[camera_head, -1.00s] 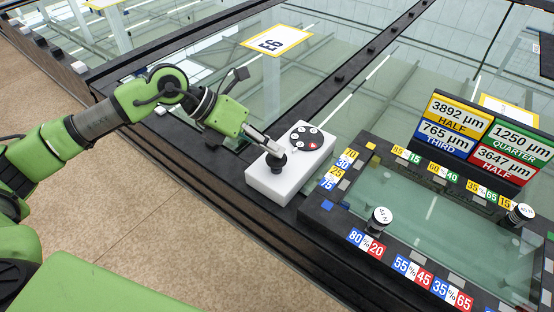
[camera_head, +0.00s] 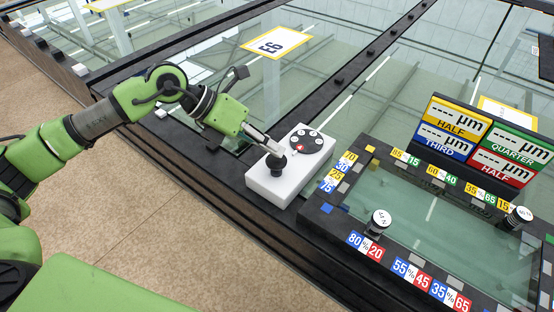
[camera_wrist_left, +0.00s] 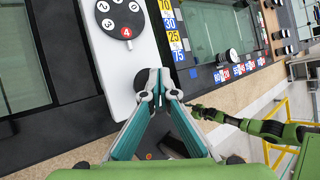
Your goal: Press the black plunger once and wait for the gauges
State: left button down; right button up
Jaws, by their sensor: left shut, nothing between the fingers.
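The black plunger (camera_head: 275,165) stands on a white box (camera_head: 290,180) at the middle of the head view. My left gripper (camera_head: 276,149) is shut and empty, its fingertips at the plunger's top; I cannot tell whether they touch. In the left wrist view the fingertips (camera_wrist_left: 158,84) partly hide the plunger (camera_wrist_left: 143,80). A black dial (camera_head: 306,139) with numbered white spots and one red spot sits on the box. The gauges, coloured panels (camera_head: 484,140), show dashes and "µm". My right gripper (camera_wrist_left: 193,109) shows small in the left wrist view; its jaws are unclear.
Right of the box is a black-framed glass panel (camera_head: 318,212) with coloured number labels and white-topped knobs, one (camera_head: 379,221) near its left side. A yellow-edged "E6" card (camera_head: 277,42) lies on the glass behind.

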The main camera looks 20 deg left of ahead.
aim_at(273, 159)
pick_arm(q)
jog(key=shift+r, duration=0.35)
notch_tip(273, 159, up, 6)
jog(key=p, duration=0.3)
jog(key=shift+f, duration=0.15)
dwell(0.8)
